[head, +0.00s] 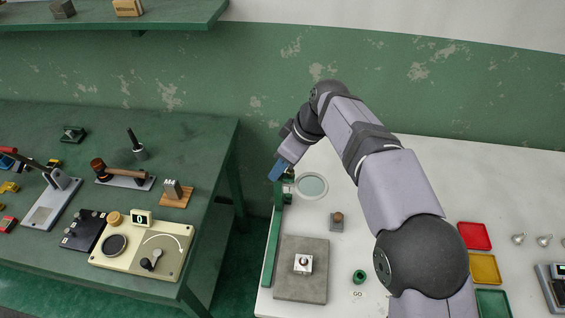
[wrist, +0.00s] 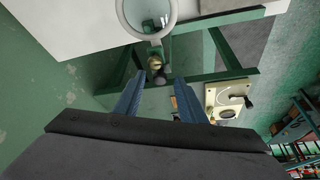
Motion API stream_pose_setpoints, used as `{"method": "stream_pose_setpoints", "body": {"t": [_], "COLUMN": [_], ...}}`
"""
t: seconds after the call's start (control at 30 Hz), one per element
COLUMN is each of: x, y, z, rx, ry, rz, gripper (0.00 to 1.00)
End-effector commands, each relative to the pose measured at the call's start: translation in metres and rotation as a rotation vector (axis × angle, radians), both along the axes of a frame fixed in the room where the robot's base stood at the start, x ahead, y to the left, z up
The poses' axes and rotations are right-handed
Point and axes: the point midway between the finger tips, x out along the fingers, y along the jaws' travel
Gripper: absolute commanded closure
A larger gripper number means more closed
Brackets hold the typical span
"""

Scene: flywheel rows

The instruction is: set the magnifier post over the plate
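The magnifier has a round lens in a pale ring (head: 311,186), which also shows at the top of the wrist view (wrist: 146,35). A small white block with a dark round part (head: 303,263) sits on the plate. My gripper (wrist: 159,77) is open, its blue fingers apart, with a brass-coloured knob (wrist: 155,62) just past the fingertips. In the head view it is by the post.
A small block with a brown knob (head: 337,220) and a green ring (head: 359,276) stand right of the plate. Red, yellow and green trays (head: 485,268) lie farther right. A green bench (head: 207,150) with tools stands left, across a gap.

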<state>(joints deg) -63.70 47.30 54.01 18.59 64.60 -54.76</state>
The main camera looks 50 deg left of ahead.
Motion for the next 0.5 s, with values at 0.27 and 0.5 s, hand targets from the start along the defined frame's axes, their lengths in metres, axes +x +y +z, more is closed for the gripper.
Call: {"method": "stream_pose_setpoints", "body": {"t": [0.27,0.5], "x": [0.0001,-0.0018], "y": [-0.0003,-0.0023], "z": [0.0,-0.0012], "rx": [-0.001,-0.001], "ry": [0.0,0.0], "rz": [0.0,0.0], "gripper": [1.0,1.0]}}
